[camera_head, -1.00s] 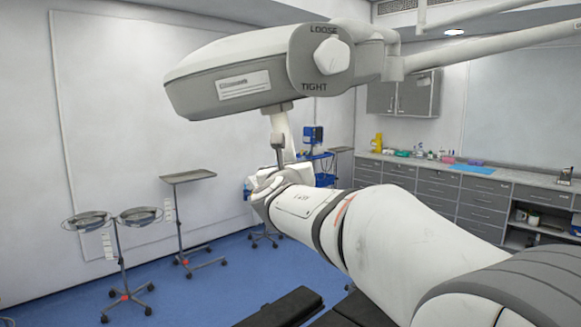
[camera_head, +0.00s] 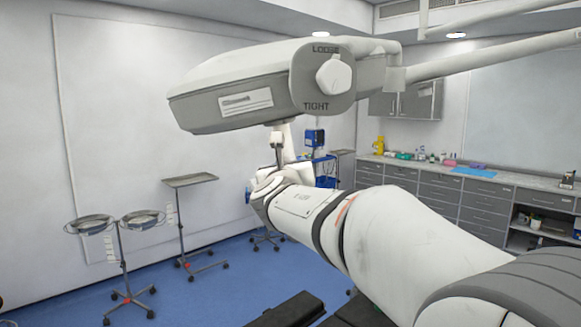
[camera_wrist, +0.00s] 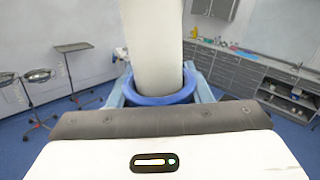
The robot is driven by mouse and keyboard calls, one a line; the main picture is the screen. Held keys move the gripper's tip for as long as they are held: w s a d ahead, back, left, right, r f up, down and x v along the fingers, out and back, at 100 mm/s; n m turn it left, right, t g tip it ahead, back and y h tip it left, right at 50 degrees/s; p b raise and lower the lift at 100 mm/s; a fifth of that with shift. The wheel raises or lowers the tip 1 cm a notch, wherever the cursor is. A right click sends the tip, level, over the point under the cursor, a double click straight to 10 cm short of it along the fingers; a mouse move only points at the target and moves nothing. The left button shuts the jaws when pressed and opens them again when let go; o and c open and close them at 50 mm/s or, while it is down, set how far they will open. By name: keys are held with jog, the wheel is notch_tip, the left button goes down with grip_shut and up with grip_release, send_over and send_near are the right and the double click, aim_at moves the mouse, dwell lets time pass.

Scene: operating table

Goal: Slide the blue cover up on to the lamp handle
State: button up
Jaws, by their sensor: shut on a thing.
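The lamp handle (camera_wrist: 153,45) is a white cylinder coming down through the middle of the wrist view. The blue cover (camera_wrist: 160,99) shows as a ring around the handle's lower part. My gripper (camera_wrist: 160,82) is shut on the cover, with a light blue finger on each side of it. In the head view, my gripper (camera_head: 277,158) is just below the lamp head (camera_head: 245,90), which is grey and white with LOOSE and TIGHT marks. The cover is not clear in the head view. The handle's far side is hidden.
My arm fills the lower right of the head view. The lamp's support arm (camera_head: 495,65) runs to the upper right. Stands with basins (camera_head: 92,222) and a tray stand (camera_head: 190,181) are at the left. Drawer cabinets (camera_head: 445,195) line the right wall.

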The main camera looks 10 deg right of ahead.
jog(key=shift+a+r+p, duration=0.25)
jog(key=shift+r+p, duration=0.6)
jog(key=shift+r, duration=0.35)
jog(key=o, duration=1.3)
jog(key=b+v, duration=0.2)
jog(key=v, duration=0.6)
jog(key=shift+w, duration=0.1)
